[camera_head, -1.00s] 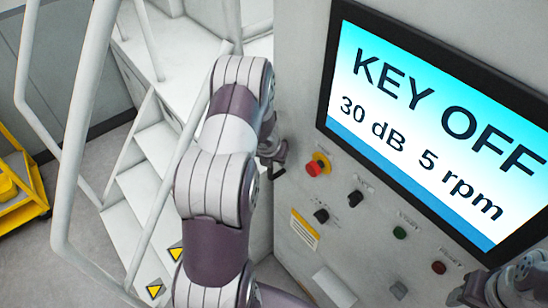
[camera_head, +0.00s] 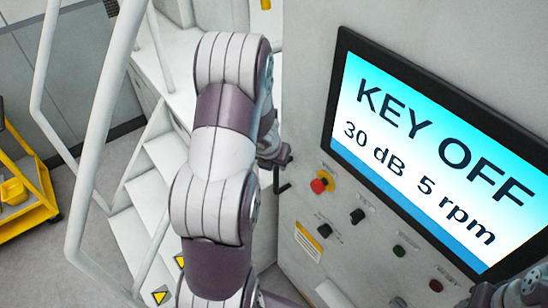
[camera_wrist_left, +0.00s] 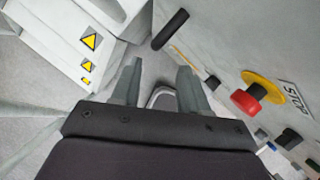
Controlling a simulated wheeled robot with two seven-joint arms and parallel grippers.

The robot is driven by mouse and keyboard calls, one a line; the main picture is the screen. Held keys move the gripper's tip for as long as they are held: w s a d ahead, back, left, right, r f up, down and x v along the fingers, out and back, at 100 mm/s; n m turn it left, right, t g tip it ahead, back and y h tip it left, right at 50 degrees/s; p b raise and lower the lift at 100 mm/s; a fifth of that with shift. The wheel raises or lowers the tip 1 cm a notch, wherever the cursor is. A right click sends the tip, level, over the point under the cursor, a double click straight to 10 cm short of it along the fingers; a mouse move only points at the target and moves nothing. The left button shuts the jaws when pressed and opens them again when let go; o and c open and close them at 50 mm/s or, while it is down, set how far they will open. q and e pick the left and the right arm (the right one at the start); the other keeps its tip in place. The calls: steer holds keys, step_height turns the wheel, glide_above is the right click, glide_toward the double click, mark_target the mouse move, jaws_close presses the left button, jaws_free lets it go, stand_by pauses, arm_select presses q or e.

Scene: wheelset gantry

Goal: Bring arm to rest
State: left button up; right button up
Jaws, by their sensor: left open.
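My left arm (camera_head: 213,168) stands in the middle of the head view, in front of the steps and the panel's left edge. Its gripper (camera_head: 275,158) is small and partly hidden beside that edge. In the left wrist view, the two fingers of my left gripper (camera_wrist_left: 158,76) are apart with nothing between them. A black rod-like handle (camera_wrist_left: 170,30) lies just beyond the fingertips, apart from them as far as I can tell. Part of my right arm (camera_head: 512,288) shows at the lower right corner of the head view; its jaws cannot be made out.
The control panel has a screen (camera_head: 430,150) reading KEY OFF, 30 dB, 5 rpm. A red stop button (camera_head: 320,184) and several knobs sit below it. White steps (camera_head: 140,215) with railings (camera_head: 100,120) stand left. A yellow cart (camera_head: 28,195) is at far left.

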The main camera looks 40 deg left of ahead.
stand_by(0.4)
arm_select(q)
steer(key=s+d+f+n+g+b, duration=0.1)
steer(key=s+n+b, duration=0.15)
steer(key=n, duration=0.55)
steer(key=s+d+f+n+g+y+b, duration=0.1)
steer(key=s+n, duration=0.2)
steer(key=n, duration=0.5)
steer(key=s+d+f+n+g+b, duration=0.1)
steer(key=s+n+b, duration=0.15)
steer(key=n, duration=0.55)
steer(key=s+d+f+n+h+b, duration=0.1)
steer(key=s+d+n+b, duration=0.1)
steer(key=d+n+b, duration=0.2)
steer(key=s+d+f+n+h+b, duration=0.1)
steer(key=s+d+f+n+b, duration=0.1)
steer(key=d, duration=0.9)
steer(key=shift+s+n+b, duration=0.85)
steer(key=shift+n+b, duration=0.15)
steer(key=shift+n, duration=0.2)
steer(key=shift+d, duration=0.15)
